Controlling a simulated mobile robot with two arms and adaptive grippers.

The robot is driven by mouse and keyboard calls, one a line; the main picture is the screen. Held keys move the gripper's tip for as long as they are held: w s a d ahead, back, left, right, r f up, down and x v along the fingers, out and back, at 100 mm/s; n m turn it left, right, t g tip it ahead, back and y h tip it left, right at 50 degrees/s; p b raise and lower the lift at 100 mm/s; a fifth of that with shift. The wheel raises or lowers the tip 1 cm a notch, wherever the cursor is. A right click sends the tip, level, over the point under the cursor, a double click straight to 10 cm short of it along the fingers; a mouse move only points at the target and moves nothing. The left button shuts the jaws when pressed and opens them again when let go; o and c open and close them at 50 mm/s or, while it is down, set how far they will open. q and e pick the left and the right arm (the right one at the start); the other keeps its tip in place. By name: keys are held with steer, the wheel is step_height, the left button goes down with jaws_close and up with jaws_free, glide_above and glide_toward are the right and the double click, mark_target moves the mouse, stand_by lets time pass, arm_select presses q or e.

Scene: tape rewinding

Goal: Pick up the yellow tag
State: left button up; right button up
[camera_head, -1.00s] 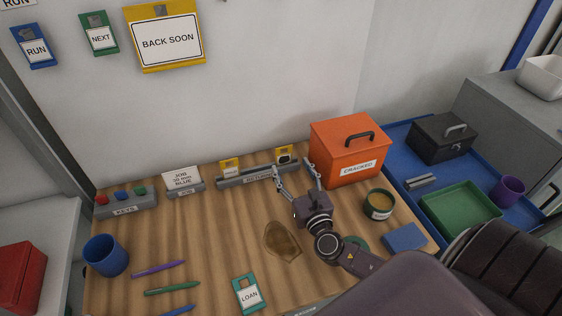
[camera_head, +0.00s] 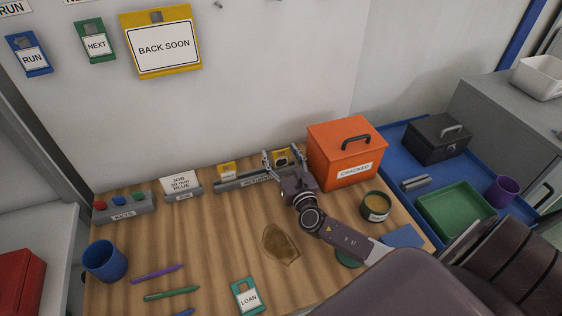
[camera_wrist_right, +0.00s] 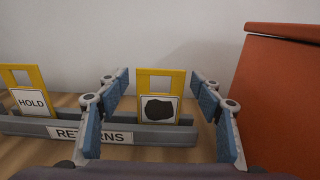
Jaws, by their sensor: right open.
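Two yellow tags stand in the grey RETURNS rack (camera_wrist_right: 32,125) at the back of the wooden table. The tag with a dark blot (camera_wrist_right: 159,108) stands at the rack's right part, between my right gripper's open fingers in the right wrist view. It also shows in the head view (camera_head: 281,156). The other yellow tag (camera_head: 227,170) stands at the rack's left and reads HOLD in the right wrist view (camera_wrist_right: 31,101). My right gripper (camera_head: 282,161) is open and empty, fingers on either side of the blotted tag, not visibly touching it. My left gripper is not in view.
An orange CRACKED box (camera_head: 345,152) stands close to the right of my right gripper. A JOB card (camera_head: 181,183) and a KEYS rack (camera_head: 124,210) are to the left. A brown stain (camera_head: 280,244), a round tin (camera_head: 376,207) and a LOAN tag (camera_head: 246,296) are nearer.

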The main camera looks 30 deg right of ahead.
steer(key=c, duration=1)
steer(key=shift+r, duration=0.2)
